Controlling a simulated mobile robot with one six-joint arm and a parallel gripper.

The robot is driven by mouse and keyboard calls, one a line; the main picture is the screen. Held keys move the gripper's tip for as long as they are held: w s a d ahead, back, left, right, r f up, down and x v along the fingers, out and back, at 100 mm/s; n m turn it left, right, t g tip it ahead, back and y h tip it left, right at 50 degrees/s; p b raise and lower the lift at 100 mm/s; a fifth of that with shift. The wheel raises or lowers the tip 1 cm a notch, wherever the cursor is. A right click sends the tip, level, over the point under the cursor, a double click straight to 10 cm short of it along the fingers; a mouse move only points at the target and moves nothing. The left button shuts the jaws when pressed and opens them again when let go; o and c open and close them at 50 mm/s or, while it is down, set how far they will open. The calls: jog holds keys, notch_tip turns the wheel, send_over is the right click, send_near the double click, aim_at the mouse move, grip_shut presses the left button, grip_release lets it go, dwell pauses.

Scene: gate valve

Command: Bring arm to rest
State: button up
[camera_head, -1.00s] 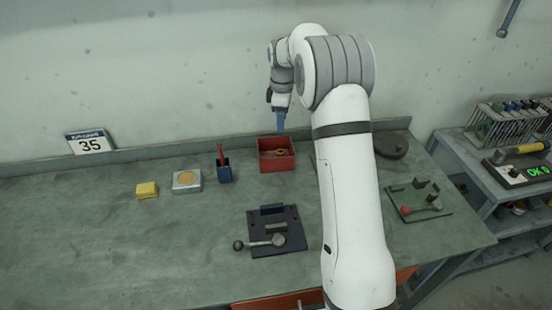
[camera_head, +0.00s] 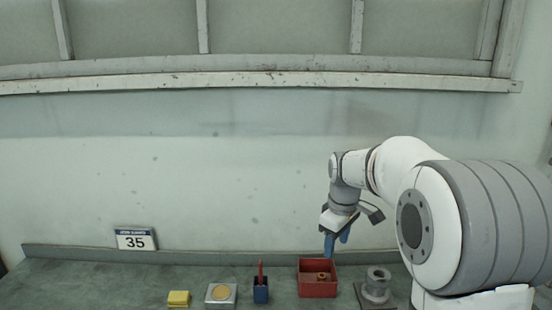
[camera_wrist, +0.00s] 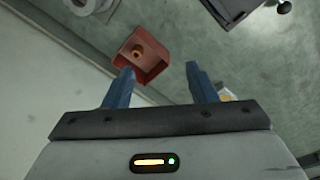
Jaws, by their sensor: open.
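My arm reaches in from the right in the head view, bent at the elbow. My gripper (camera_head: 337,245) hangs above the red box (camera_head: 318,290) near the back of the bench, clear of it. In the wrist view the two blue fingers of my gripper (camera_wrist: 163,84) stand wide apart with nothing between them. The red box (camera_wrist: 151,72) shows beyond the fingers there, with a brownish round part (camera_wrist: 137,50) inside it.
A grey flanged fitting (camera_head: 376,287) stands right of the box. To the left are a blue holder (camera_head: 261,292) with a red item, a grey block with a tan disc (camera_head: 221,293), a yellow block (camera_head: 178,298) and a "35" sign (camera_head: 136,239). The wall rises close behind.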

jog(key=s+f+m+t, duration=0.1)
jog(key=s+m, duration=0.8)
jog(key=s, duration=1.7)
jog(key=shift+a+t, duration=0.15)
jog(key=shift+t, duration=0.45)
